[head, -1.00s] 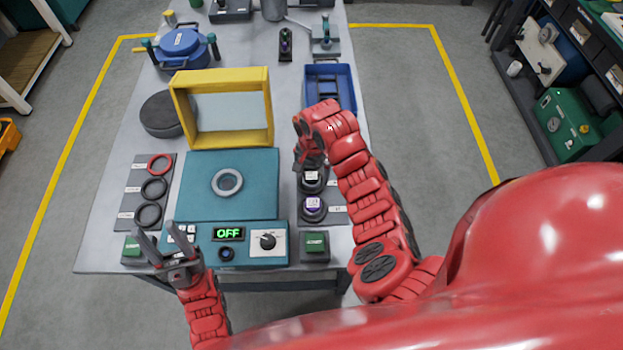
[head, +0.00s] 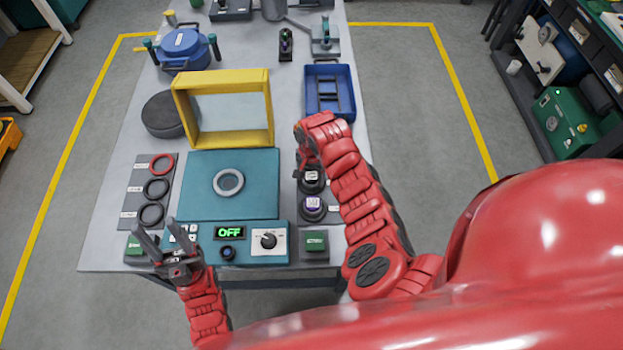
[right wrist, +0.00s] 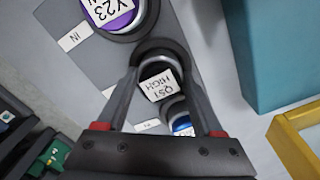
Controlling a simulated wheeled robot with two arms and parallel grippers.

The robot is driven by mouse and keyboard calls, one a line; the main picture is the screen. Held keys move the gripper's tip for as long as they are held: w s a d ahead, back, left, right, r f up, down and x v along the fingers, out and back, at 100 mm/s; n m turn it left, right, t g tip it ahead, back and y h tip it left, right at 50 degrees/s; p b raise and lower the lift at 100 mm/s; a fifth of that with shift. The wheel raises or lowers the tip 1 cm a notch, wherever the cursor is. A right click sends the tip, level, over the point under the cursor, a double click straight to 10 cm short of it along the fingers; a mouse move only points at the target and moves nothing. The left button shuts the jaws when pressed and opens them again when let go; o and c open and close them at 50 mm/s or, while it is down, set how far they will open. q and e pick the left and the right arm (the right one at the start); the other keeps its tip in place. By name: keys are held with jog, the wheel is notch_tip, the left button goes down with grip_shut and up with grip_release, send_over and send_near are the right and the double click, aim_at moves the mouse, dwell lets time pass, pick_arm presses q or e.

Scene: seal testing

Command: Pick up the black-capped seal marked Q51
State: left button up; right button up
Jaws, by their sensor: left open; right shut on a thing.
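The black-capped seal marked Q51 (right wrist: 158,84) stands upright on the grey mat, between the two fingers of my right gripper (right wrist: 160,75) in the right wrist view. The fingers are shut on its sides. In the head view the same seal (head: 312,177) shows partly under my right gripper (head: 309,165). A purple-capped seal marked Y23 (right wrist: 110,10) stands beside it, and shows in the head view (head: 313,207) too. A blue-capped seal (right wrist: 182,124) is partly hidden behind my gripper. My left gripper (head: 163,240) is open and empty near the table's front left.
A teal test unit (head: 205,200) with a ring and an OFF display stands left of the seals. A yellow frame (head: 262,138) is behind it. A blue tray (head: 349,112) lies at the back right. Several rings lie on a mat (head: 137,170) at the left.

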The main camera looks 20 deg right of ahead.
grip_shut()
jog(key=shift+r, duration=0.1)
